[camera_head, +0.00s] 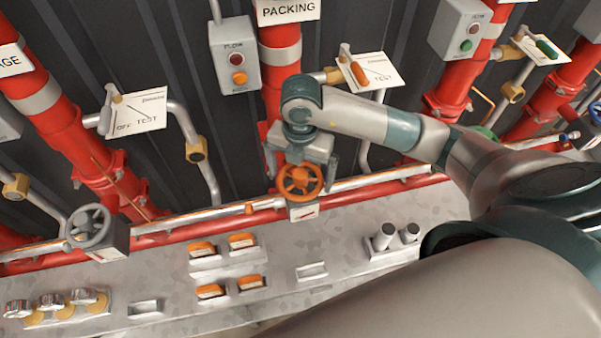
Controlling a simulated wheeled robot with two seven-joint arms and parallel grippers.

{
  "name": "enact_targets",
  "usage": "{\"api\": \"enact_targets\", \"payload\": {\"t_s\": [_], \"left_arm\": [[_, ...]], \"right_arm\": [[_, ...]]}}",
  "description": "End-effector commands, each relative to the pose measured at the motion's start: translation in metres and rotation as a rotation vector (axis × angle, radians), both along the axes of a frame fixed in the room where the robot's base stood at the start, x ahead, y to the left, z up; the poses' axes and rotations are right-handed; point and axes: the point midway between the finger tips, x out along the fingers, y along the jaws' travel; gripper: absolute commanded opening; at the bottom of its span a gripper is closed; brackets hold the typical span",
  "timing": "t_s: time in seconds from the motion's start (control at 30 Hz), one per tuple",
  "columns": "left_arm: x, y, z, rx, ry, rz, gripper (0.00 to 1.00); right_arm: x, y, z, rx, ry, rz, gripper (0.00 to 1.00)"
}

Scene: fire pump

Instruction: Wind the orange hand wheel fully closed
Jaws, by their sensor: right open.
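The orange hand wheel (299,182) is in the middle of the head view, on a small box fitting in front of the red pipe under the PACKING sign. My right gripper (302,172) comes in from the right and hangs just above and behind the wheel. Its jaws are open, one finger on each side of the wheel. I cannot tell whether the fingers touch the rim. Part of the fitting behind the wheel is hidden by the gripper. My left gripper is not in view.
A grey hand wheel (91,227) sits at the left. Red pipes stand along the dark wall, with a flow box (234,54) above the wheel. Orange switches (242,240) and metal knobs (52,301) are on the grey panel below. My arm covers the right side.

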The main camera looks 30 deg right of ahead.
Motion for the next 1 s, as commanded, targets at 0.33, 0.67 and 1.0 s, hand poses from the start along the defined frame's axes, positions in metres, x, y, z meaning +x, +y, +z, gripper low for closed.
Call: {"api": "enact_targets", "payload": {"t_s": [0.33, 0.67, 1.0], "left_arm": [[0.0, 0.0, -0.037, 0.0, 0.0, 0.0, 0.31], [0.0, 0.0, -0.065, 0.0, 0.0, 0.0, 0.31], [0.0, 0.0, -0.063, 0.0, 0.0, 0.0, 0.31]], "right_arm": [[0.001, -0.001, -0.007, -0.002, -0.003, 0.342, 1.0], [0.001, -0.001, -0.002, -0.002, -0.001, 0.681, 1.0], [0.0, -0.001, 0.0, -0.001, 0.001, 0.691, 0.79]]}}
